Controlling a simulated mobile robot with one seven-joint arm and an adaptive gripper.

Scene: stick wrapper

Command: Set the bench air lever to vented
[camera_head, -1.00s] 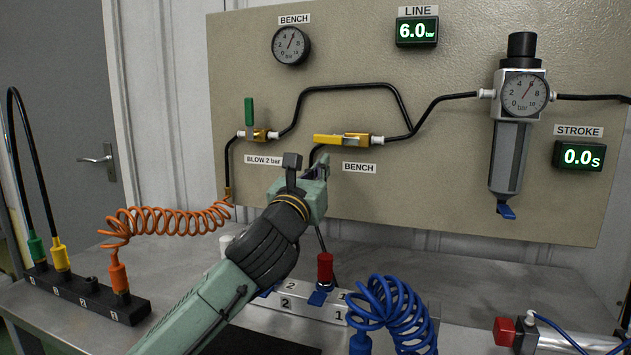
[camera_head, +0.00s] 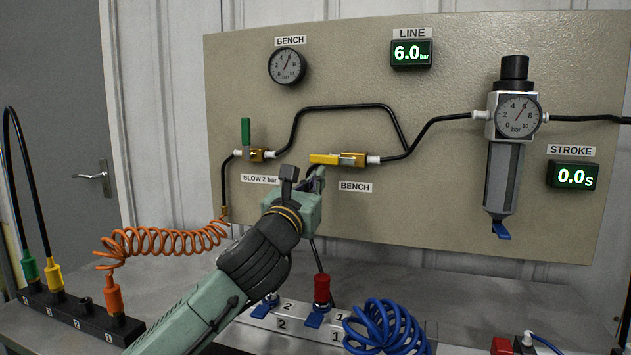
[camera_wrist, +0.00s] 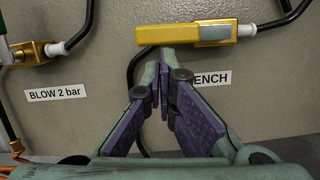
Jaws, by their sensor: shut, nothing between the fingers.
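The bench air valve (camera_head: 352,159) is a brass body on the panel with a yellow lever (camera_head: 325,159) lying horizontal, in line with the pipe and pointing left. The BENCH label (camera_head: 355,187) sits below it. In the wrist view the yellow lever (camera_wrist: 165,33) runs across the top, above my fingertips. My gripper (camera_head: 305,178) is shut and empty, just below the lever's left part. In the wrist view my gripper's fingertips (camera_wrist: 158,62) meet beneath the lever; whether they touch it I cannot tell. The bench gauge (camera_head: 287,67) reads about 6.
The blow valve's green lever (camera_head: 245,131) stands upright to the left. A regulator (camera_head: 512,150) hangs at the right. An orange coiled hose (camera_head: 165,243), blue coiled hose (camera_head: 385,328) and a red-capped valve block (camera_head: 321,292) are below.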

